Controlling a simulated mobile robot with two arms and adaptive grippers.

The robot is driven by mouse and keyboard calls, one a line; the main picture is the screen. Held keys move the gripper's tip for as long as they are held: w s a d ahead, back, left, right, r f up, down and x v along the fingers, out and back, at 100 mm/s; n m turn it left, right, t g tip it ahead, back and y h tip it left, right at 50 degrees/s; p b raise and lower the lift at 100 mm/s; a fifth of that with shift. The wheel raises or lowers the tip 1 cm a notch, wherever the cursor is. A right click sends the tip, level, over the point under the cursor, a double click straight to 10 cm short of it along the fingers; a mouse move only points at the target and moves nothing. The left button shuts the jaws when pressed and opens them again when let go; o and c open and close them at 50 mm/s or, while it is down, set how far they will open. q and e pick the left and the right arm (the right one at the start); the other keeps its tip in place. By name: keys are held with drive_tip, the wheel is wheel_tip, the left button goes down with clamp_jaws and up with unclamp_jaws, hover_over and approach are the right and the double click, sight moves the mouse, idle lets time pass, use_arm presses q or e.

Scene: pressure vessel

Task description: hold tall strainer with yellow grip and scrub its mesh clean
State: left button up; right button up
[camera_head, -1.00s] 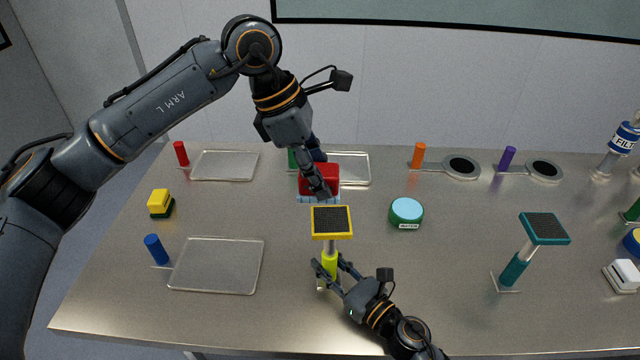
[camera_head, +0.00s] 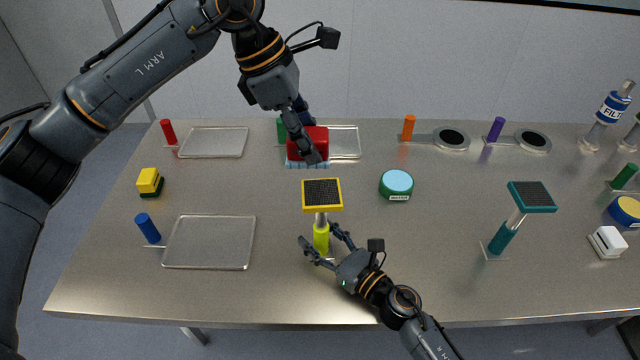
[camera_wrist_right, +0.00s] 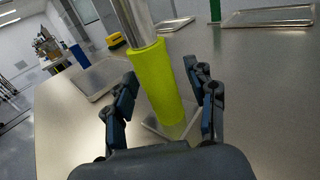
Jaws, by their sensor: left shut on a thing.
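The tall strainer stands upright near the table's front middle, with a yellow-framed dark mesh (camera_head: 322,193) on top and a yellow grip (camera_head: 321,239) below. In the right wrist view the grip (camera_wrist_right: 164,80) stands between the fingers. My right gripper (camera_head: 320,233) is open, one finger on each side of the grip, with gaps showing. My left gripper (camera_head: 309,142) is shut on a red scrub brush (camera_head: 318,134) with pale blue bristles (camera_head: 308,164) pointing down. The brush is held behind the mesh in the picture, apart from it. The left fingers partly hide the brush.
A teal strainer (camera_head: 532,196) stands to the right. A round green tub with pale blue top (camera_head: 396,184) sits right of the mesh. Flat trays (camera_head: 210,243) and a yellow sponge (camera_head: 149,181) lie left. Bare table surrounds the yellow strainer.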

drive_tip(key=v, duration=1.2)
drive_tip(key=shift+d, duration=0.1)
